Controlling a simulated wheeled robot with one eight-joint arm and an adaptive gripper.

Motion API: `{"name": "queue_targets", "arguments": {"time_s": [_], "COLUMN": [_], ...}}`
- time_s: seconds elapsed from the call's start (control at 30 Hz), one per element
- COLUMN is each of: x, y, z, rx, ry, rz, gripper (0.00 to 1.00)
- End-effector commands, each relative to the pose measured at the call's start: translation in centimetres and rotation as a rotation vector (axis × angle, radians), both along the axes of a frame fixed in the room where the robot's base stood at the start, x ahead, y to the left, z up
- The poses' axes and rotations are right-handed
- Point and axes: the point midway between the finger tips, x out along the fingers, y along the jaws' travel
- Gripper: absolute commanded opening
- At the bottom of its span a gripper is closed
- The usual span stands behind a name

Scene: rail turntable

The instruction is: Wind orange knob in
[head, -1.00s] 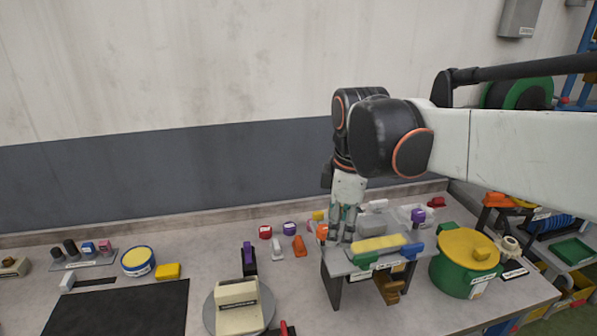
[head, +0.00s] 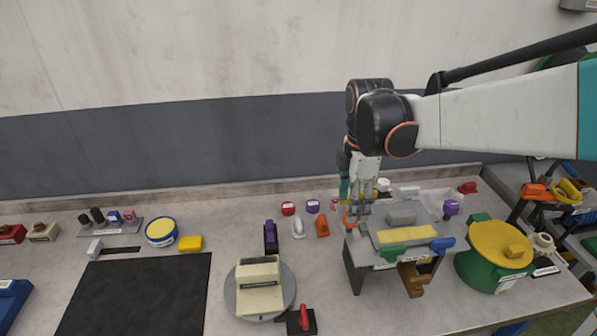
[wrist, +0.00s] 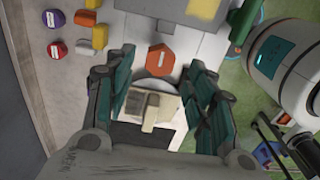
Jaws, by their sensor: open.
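The orange knob (wrist: 160,60) is a six-sided piece with a white label, shown face-on in the wrist view. In the head view the orange knob (head: 348,220) shows in part at the left end of a small grey stand (head: 355,268), partly hidden by my fingers. My gripper (wrist: 158,68) is open, with one finger on each side of the knob in the wrist picture. In the head view my gripper (head: 357,218) points down at the stand's left end. I cannot tell whether the fingers touch the knob or how far they are from it.
On the stand are a yellow pad (head: 405,235) and green and blue handles. A green pot with a yellow lid (head: 500,243) stands to the right.

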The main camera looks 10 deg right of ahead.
Motion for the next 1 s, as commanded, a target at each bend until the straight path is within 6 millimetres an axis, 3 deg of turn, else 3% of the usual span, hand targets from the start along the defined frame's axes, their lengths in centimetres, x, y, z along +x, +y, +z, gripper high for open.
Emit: {"name": "queue_targets", "arguments": {"time_s": [0.1, 0.23, 0.63, 0.67, 0.83, 1.0], "x": [0.1, 0.1, 0.1, 0.1, 0.1, 0.1], "y": [0.0, 0.0, 0.0, 0.0, 0.0, 0.0], "z": [-2.0, -3.3, -4.0, -4.0, -4.0, -4.0], "rx": [0.0, 0.0, 0.0, 0.0, 0.0, 0.0], "ry": [0.0, 0.0, 0.0, 0.0, 0.0, 0.0], "rz": [0.0, 0.0, 0.0, 0.0, 0.0, -0.001], "gripper": [0.5, 0.5, 0.5, 0.48, 0.09, 0.06]}}
